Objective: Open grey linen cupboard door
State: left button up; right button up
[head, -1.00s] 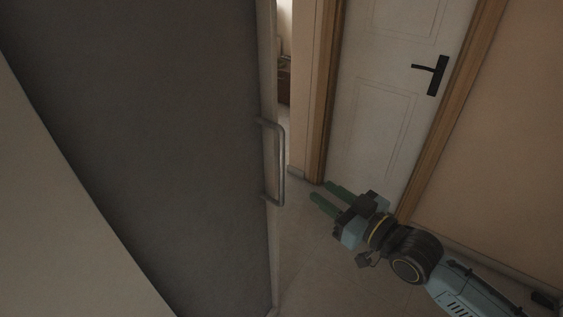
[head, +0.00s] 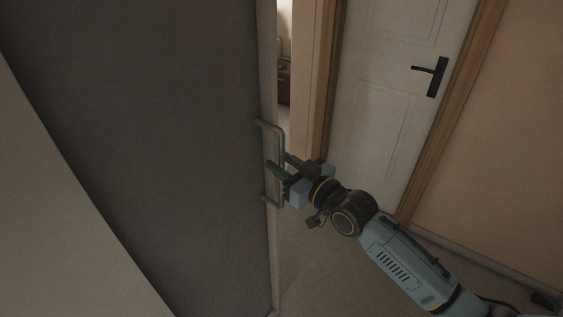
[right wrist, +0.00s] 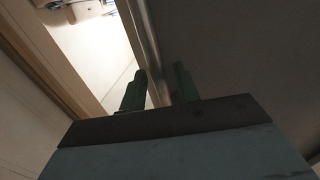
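The grey linen cupboard door (head: 140,130) is a tall dark panel filling the left of the head view. Its metal bar handle (head: 283,140) stands upright near the door's right edge. My right gripper (head: 279,161) is at the handle, with its green fingers apart, one on each side of the bar as seen from the head. Whether they touch the bar cannot be told. In the right wrist view the fingers (right wrist: 159,80) are also apart, in front of the dark door panel (right wrist: 235,45) and a pale metal strip. My left gripper is not in view.
A white door (head: 385,110) with a black lever handle (head: 432,75) and wooden frame stands behind on the right. A pale panel (head: 60,240) is at the lower left. A narrow opening shows beyond the cupboard door's edge. The floor (head: 315,265) there looks clear.

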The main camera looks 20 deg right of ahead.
jog(key=shift+w+a, duration=0.15)
jog(key=shift+w, duration=0.1)
grip_shut()
